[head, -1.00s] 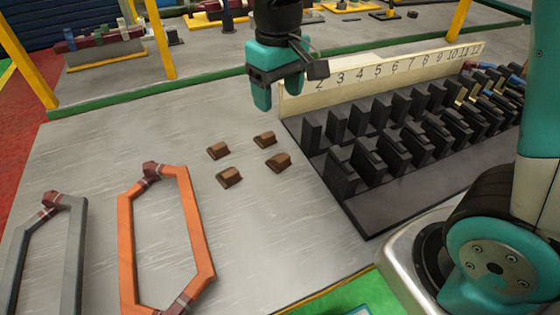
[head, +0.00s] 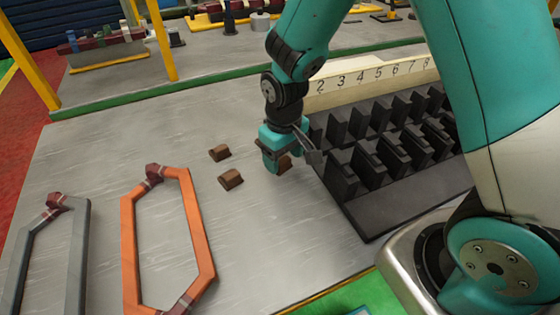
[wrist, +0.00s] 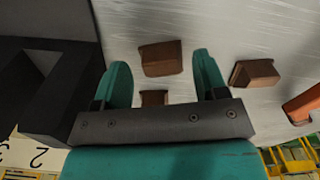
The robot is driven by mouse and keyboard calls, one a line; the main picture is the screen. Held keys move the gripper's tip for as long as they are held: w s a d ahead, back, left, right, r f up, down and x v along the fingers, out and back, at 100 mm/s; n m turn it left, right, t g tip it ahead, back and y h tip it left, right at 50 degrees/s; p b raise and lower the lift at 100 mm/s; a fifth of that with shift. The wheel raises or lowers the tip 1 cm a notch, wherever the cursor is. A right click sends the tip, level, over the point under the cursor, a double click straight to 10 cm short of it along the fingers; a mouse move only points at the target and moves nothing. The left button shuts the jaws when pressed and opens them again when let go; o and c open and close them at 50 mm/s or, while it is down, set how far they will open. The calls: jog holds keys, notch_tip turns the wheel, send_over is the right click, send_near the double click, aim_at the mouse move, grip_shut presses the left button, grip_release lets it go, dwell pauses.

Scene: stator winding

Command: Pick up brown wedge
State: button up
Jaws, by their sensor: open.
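Brown wedges lie on the grey tabletop. In the head view, two show whole, an upper one (head: 219,153) and a lower one (head: 231,180), left of my gripper (head: 271,164). A third wedge (head: 285,164) shows partly beside the fingers; any other there is hidden. In the wrist view, my gripper (wrist: 163,77) is open and empty. One wedge (wrist: 161,58) appears in line with the gap between the fingers. Another (wrist: 153,98) is partly hidden by the gripper body, and one (wrist: 254,73) lies outside the right finger. Contact with any wedge cannot be told.
The black slotted block (head: 400,190) stands close to the right of my gripper, with a numbered board (head: 350,82) behind it. An orange coil frame (head: 128,240) and a grey one (head: 78,260) lie at left.

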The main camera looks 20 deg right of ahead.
jog(key=shift+f, duration=0.75)
jog(key=c, duration=1)
jog(key=shift+r, duration=0.1)
